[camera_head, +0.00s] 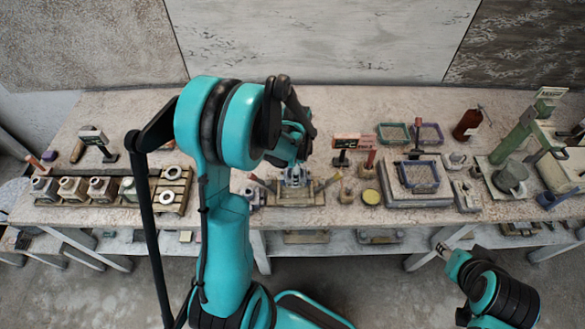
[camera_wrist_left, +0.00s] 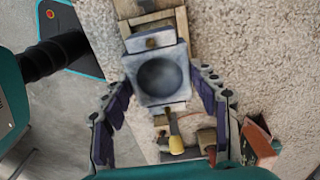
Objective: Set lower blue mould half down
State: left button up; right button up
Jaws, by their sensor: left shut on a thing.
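The lower blue mould half (camera_wrist_left: 158,78) is a blue-grey block with a round hollow facing up, in the left wrist view. My left gripper (camera_wrist_left: 162,82) is shut on it, with a dark finger along each side. In the head view the left gripper (camera_head: 294,160) is over the middle of the bench, and the mould half (camera_head: 294,176) shows just below it, partly hidden. A wooden frame (camera_head: 312,198) is under and around it. I cannot tell whether the mould touches the frame. My right arm's end (camera_head: 442,250) is at the lower right, off the bench; its jaws cannot be made out.
A wooden rack (camera_head: 170,200) with pale blocks stands to the left. A blue tray (camera_head: 419,176), a yellow-topped pot (camera_head: 371,197) and a green press (camera_head: 522,135) are to the right. A small sign (camera_head: 346,142) stands behind. Bare bench lies at the back.

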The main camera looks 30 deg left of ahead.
pick_arm(q)
jog(key=shift+s, duration=0.1)
jog(key=shift+f+b, duration=0.2)
jog(key=shift+b, duration=0.25)
notch_tip(320, 180, down, 5)
jog(key=b, duration=0.4)
jog(key=shift+f+b, duration=0.1)
jog(key=shift+b, duration=0.2)
dwell(0.8)
jog(key=shift+f+b, duration=1.25)
jog(key=shift+b, duration=0.15)
dwell(0.4)
jog(key=o, duration=1.4)
